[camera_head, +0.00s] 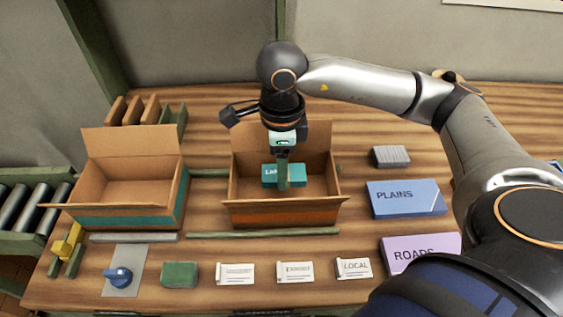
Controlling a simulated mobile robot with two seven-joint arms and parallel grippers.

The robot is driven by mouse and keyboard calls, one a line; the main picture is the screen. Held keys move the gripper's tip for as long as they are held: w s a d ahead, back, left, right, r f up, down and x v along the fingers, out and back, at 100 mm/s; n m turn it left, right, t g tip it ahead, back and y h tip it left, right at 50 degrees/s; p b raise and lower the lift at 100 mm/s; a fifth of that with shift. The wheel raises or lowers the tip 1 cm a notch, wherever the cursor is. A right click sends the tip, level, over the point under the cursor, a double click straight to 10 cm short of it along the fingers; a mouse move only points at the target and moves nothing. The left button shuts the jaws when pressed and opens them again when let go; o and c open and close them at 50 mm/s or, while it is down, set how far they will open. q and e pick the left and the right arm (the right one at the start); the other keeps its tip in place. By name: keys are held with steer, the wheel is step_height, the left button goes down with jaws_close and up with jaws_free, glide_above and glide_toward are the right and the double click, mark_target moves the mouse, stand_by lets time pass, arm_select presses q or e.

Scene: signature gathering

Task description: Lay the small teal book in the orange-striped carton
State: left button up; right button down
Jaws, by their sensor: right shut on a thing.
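The small teal book (270,176) is in the grip of my right gripper (283,183), which points down into the orange-striped carton (285,218). The carton is open with its flaps spread, and an orange stripe runs along its front. The book appears within the carton's opening; I cannot tell whether it touches the carton's floor. Part of the book is hidden behind the gripper fingers. My right arm reaches in from the right, above the table. My left gripper is not in view.
A teal-striped open carton (130,215) stands to the left. A blue book marked PLAINS (405,200) and a lilac book marked ROADS (420,248) lie at right. A grey stack (390,156) lies behind them. White cards (295,272) and a green block (179,274) line the front.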

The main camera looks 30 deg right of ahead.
step_height(320, 180, down, 5)
steer(key=b, duration=0.3)
steer(key=shift+r+b, duration=0.2)
steer(key=shift+b, duration=0.15)
steer(key=shift+f+b, duration=0.3)
steer(key=shift+f, duration=0.3)
steer(key=shift+f+b, duration=0.15)
steer(key=shift+b, duration=0.2)
steer(key=shift+f+b, duration=0.35)
steer(key=shift+b, duration=0.05)
